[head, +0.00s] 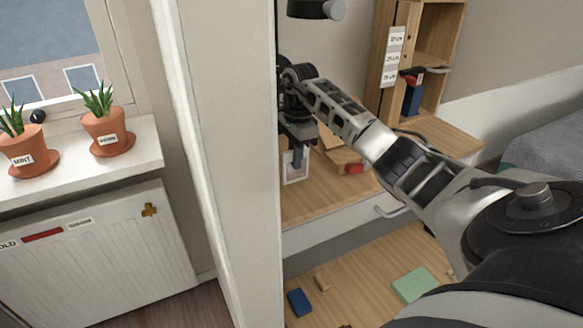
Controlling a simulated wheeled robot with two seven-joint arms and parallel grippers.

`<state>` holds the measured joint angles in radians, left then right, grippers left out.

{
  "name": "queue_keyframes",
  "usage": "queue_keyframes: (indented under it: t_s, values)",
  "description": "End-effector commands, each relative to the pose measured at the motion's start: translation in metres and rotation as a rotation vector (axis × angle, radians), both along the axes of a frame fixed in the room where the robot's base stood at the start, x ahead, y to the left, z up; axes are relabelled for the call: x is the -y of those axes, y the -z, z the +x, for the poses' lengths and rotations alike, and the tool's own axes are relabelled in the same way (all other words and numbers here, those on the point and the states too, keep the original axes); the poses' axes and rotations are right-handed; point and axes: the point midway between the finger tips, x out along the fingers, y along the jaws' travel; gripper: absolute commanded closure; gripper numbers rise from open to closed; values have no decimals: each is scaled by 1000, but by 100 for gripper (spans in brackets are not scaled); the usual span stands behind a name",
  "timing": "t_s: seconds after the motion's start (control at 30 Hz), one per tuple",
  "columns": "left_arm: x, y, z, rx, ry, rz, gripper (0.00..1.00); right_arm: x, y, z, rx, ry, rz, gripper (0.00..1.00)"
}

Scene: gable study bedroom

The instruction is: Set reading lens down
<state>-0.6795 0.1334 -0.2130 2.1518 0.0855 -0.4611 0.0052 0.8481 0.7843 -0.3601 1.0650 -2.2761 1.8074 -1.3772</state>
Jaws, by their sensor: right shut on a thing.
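My right arm reaches in from the right over the wooden desk (318,208). My right gripper (298,158) points down at the desk's left end, close to the pale wall edge. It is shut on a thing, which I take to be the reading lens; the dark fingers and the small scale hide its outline. A pale, upright rectangular frame (291,181) shows right at the fingertips; I cannot tell whether it is part of the lens or stands behind it. Whether the held thing touches the desk is unclear. My left gripper is not in view.
A wooden piece with a red item (352,169) lies right of the gripper. A wooden shelf unit (449,20) stands behind. A lower wooden surface holds a blue block (299,302) and a green pad (413,285). A pale wall end (226,150) borders the desk's left.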

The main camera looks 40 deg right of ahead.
Motion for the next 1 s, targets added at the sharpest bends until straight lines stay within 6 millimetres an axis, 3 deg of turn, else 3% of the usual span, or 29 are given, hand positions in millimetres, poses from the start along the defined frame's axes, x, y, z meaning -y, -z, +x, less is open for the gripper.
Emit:
queue_keyframes:
  t_s: [0.2,0.4,0.77,0.8,0.87,1.0]
  values:
    - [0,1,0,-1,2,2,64,-5,16,11,-1,-1,2,100]
    - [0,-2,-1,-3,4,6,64,-3,40,10,0,-1,1,100]
    - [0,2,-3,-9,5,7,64,-2,45,10,2,-1,-2,100]
    - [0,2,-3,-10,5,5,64,-2,46,10,2,-1,-2,86]
    - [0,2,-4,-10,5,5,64,-2,45,10,2,-1,-1,69]
    - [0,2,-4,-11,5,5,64,-2,45,10,1,-1,0,67]
